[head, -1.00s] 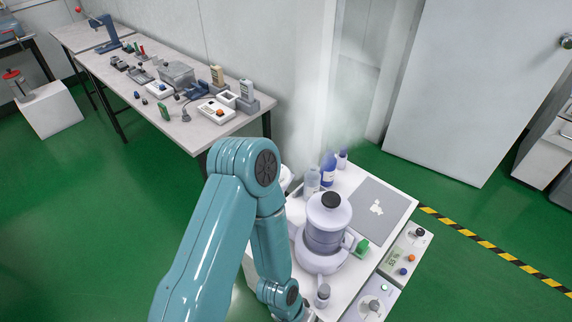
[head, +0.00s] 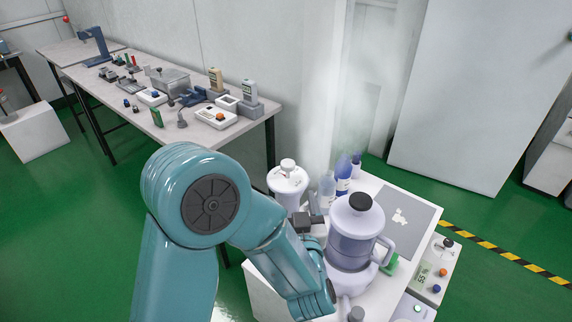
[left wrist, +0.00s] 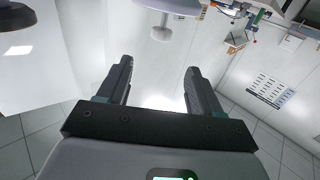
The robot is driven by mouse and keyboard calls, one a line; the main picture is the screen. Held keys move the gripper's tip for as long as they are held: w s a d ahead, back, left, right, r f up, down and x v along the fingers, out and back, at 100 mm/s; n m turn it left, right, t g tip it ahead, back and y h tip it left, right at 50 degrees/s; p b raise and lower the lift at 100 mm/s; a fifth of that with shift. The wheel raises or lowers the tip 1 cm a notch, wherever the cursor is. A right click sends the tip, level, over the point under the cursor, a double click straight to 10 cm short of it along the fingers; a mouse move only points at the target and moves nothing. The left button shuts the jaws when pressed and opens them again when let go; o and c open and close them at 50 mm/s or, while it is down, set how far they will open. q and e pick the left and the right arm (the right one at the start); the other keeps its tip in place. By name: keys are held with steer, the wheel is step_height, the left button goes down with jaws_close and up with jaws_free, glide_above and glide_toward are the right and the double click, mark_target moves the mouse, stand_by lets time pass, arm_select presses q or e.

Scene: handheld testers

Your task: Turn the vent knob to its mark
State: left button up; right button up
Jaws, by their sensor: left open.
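A white device with a small white knob (head: 288,164) on its round lid stands at the left of the near white table. I take this for the vent knob, but no label or mark can be read. The knob also shows, upside down, near the top of the left wrist view (left wrist: 160,33). My left gripper (head: 308,222) is beside this device, between it and the larger tank, partly hidden by my arm. In the left wrist view its two fingers (left wrist: 160,75) are apart with nothing between them, and the knob is beyond their tips. My right gripper is not in view.
A large lidded tank (head: 355,228) with a black cap stands close to my gripper. Bottles (head: 343,172) stand behind it, with mist above. A grey mat (head: 395,208) and control boxes with knobs (head: 434,272) are to the right. A long bench (head: 200,130) holds testers.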

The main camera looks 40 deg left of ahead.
mark_target(287, 160)
arm_select(q)
steer(key=x, duration=1.5)
steer(key=shift+w+a+p, duration=0.2)
steer(key=shift+p, duration=0.15)
steer(key=shift+f, duration=0.1)
steer(key=c, duration=1)
